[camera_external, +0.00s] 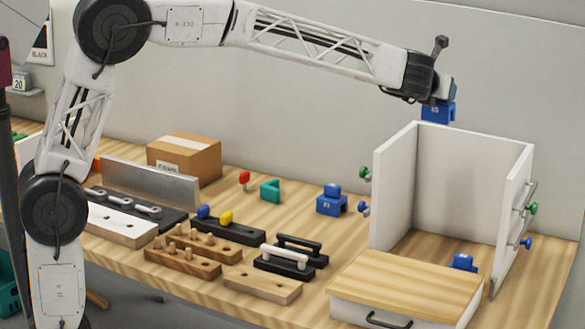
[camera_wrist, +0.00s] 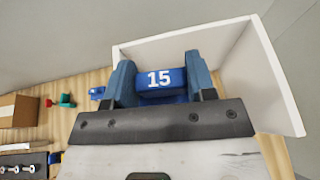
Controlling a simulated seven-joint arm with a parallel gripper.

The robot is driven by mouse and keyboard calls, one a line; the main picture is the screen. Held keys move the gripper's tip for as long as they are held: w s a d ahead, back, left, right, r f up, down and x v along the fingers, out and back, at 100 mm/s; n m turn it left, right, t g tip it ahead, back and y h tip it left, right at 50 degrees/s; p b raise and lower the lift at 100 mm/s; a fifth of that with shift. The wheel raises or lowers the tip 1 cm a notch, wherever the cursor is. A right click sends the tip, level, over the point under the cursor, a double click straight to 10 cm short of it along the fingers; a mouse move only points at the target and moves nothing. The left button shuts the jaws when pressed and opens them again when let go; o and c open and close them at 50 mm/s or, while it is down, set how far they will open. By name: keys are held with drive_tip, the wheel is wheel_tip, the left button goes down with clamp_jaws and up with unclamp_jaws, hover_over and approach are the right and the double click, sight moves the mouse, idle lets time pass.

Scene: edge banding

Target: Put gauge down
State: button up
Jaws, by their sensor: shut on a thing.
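My gripper (camera_wrist: 160,80) is shut on a blue gauge (camera_wrist: 160,78) marked 15, which sits between its two blue fingers in the wrist view. In the external view the held gauge (camera_external: 438,111) hangs from my gripper (camera_external: 440,93) at the top of the white cabinet (camera_external: 394,190), near its back edge. Whether it touches the cabinet is unclear. A second blue gauge (camera_external: 331,200) stands on the table left of the cabinet. A third blue gauge (camera_external: 464,262) is inside the cabinet at its lower right.
The open-topped cabinet has coloured knobs on its sides. A drawer (camera_external: 405,290) with a wooden top stands in front. Wooden peg blocks (camera_external: 183,262), handles on black bases (camera_external: 290,258), a teal block (camera_external: 270,190) and a cardboard box (camera_external: 184,157) occupy the left table.

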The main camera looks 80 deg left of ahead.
drive_tip(key=s+a+n+g+y, duration=0.2)
drive_tip(key=s+a+n+g, duration=0.1)
drive_tip(key=s+a, duration=0.75)
drive_tip(key=s+a+n+g+y, duration=0.15)
drive_tip(key=s+a, duration=0.55)
drive_tip(key=a, duration=0.7)
drive_tip(key=s+a+n+g+y, duration=0.1)
drive_tip(key=s+a+n+g, duration=0.2)
drive_tip(key=s+a, duration=0.65)
drive_tip(key=s+a+n+g, duration=0.3)
drive_tip(key=s+a, duration=0.3)
drive_tip(key=s, duration=0.7)
wheel_tip(320, 180, down, 26)
drive_tip(key=shift+w+d+f, duration=0.2)
drive_tip(key=shift+w, duration=0.05)
drive_tip(key=shift+m, duration=0.25)
wheel_tip(320, 180, down, 6)
drive_tip(key=shift+f, duration=0.1)
drive_tip(key=shift+f, duration=1.9)
